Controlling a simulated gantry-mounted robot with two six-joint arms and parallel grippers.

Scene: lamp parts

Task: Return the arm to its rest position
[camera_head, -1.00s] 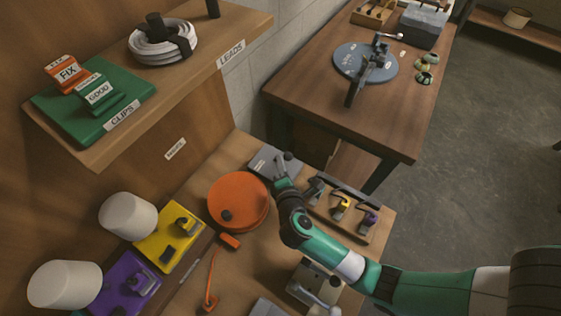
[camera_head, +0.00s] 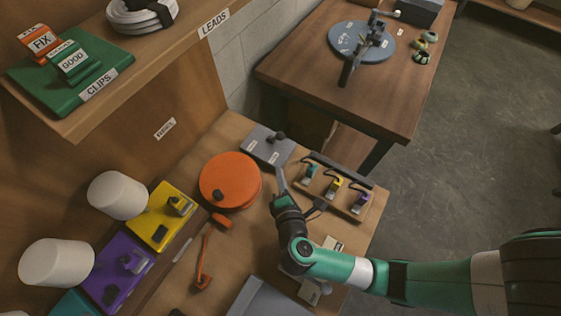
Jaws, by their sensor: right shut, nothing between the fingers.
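My right arm, green and white, comes in from the right edge of the head view. Its gripper (camera_head: 281,181) points up the picture above the workbench. It is shut and empty, just right of the orange round disc (camera_head: 228,180) and below the grey plate (camera_head: 262,147) with its dark knob. It looks clear of both, though its exact height is hard to tell. My left gripper is not in view.
A wooden rack (camera_head: 345,205) with teal, yellow and purple clips stands right of the gripper. A grey tray (camera_head: 262,300) is at the front. Another table (camera_head: 320,85) stands behind.

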